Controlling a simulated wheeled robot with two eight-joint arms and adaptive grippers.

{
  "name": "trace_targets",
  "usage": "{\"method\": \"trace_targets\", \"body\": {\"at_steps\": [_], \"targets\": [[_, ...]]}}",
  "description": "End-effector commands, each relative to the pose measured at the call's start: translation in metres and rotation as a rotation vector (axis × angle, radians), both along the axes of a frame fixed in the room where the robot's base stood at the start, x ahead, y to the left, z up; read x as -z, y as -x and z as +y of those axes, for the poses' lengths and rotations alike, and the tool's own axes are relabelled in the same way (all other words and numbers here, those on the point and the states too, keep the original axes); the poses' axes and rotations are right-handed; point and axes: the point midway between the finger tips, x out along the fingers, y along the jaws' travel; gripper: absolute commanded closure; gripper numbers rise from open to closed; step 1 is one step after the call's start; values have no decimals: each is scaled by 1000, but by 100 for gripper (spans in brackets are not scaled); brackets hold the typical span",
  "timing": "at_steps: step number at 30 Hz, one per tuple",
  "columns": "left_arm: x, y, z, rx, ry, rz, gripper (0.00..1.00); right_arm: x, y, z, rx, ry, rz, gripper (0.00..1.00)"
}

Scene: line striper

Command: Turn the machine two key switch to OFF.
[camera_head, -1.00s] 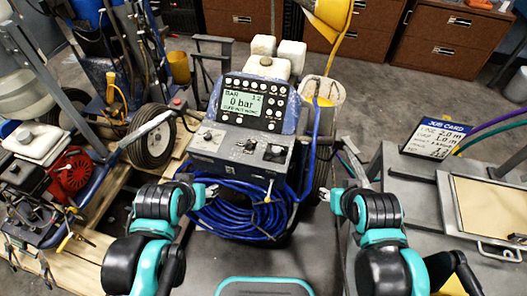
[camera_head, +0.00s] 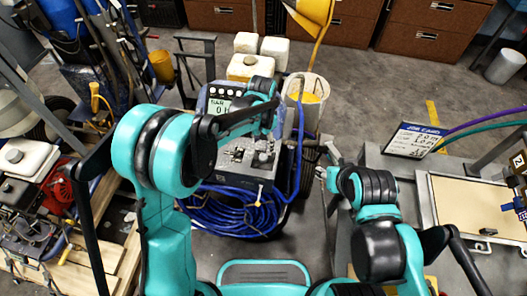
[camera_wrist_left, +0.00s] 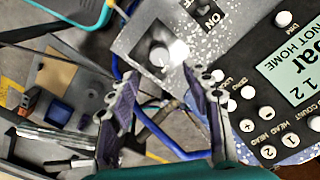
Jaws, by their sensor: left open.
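The line striper's grey control panel (camera_head: 240,172) lies below its display (camera_head: 217,105), partly behind my left arm in the head view. In the left wrist view, a silver round knob or switch (camera_wrist_left: 160,55) sits near the panel's end, just beyond my left fingertips. I cannot tell which way it is turned. A dark switch (camera_wrist_left: 190,5) with ON lettering is beside it. My left gripper (camera_wrist_left: 165,85) is open and empty, its fingers apart near the knob. My right gripper (camera_head: 322,175) is right of the machine; its finger state is unclear.
A coiled blue hose (camera_head: 225,215) hangs below the panel. A bucket (camera_head: 310,95) stands behind the machine. At right is a bench with a job card (camera_head: 412,140) and a tan board (camera_head: 470,205). An engine (camera_head: 25,165) stands at left.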

Motion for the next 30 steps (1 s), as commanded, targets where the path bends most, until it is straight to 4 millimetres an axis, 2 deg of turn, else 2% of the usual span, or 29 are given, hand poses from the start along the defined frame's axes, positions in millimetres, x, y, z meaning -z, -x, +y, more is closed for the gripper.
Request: {"method": "trace_targets", "body": {"at_steps": [15,19,27,28,30], "targets": [[74,-2,-3,11,-3,8,51,25,0,0,0,0,0,60],[81,-2,-3,11,-3,8,51,27,0,0,0,0,0,60],[82,-2,-3,11,-3,8,51,26,0,0,0,0,0,60],[82,-2,-3,11,-3,8,56,26,0,0,0,0,0,60],[82,-2,-3,11,-3,8,74,26,0,0,0,0,0,60]]}}
